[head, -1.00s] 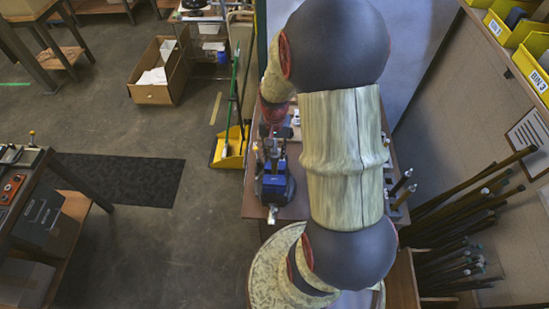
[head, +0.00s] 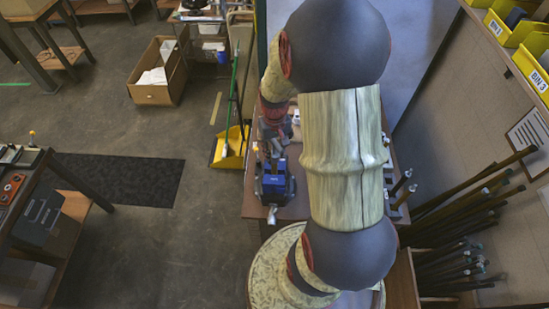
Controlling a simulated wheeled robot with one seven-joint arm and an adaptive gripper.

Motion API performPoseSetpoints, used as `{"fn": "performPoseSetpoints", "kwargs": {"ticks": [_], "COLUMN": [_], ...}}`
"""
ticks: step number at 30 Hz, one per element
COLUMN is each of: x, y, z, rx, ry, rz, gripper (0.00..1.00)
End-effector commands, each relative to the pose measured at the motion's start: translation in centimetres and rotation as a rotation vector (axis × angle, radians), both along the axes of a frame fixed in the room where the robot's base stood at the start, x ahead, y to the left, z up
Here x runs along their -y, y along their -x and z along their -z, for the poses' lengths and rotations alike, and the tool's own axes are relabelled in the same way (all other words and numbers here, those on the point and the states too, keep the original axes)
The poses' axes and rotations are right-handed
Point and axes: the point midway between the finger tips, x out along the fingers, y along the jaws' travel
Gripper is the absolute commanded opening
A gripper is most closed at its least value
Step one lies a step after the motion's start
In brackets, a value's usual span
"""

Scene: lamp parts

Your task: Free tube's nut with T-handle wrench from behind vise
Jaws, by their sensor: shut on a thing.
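The blue vise (head: 273,184) stands on the brown bench, with its pale screw end toward the near side. My gripper (head: 270,148) is just behind the vise, on its far side, below my red wrist. It is small and partly hidden in this view, and it is shut on what seems to be the T-handle wrench. The wrench's outline cannot be made out. The tube and its nut cannot be told apart from the vise jaws and my gripper, so I cannot tell whether the wrench is on the nut.
My arm hides much of the bench (head: 256,206). Several upright dark-handled items (head: 402,182) stand at the bench's right side. A rack of long rods (head: 460,240) is further right. A yellow dustpan (head: 230,148) stands left of the bench.

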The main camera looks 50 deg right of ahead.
Motion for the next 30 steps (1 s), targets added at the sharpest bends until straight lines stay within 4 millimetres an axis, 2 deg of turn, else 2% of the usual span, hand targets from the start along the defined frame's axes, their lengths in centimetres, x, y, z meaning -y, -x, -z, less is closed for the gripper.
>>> {"fn": "performPoseSetpoints", "kwargs": {"ticks": [7,17,27,30], "x": [0.02,0.03,0.03,0.04], "y": [-0.02,-0.02,-0.02,-0.02], "z": [-0.03,-0.07,-0.08,-0.09], "rx": [0.001,0.001,0.001,0.0], "ry": [0.0,0.001,0.001,0.001], "rz": [-0.006,-0.279,-0.307,-0.374], "gripper": [0.0,0.0,0.0,0.0]}}
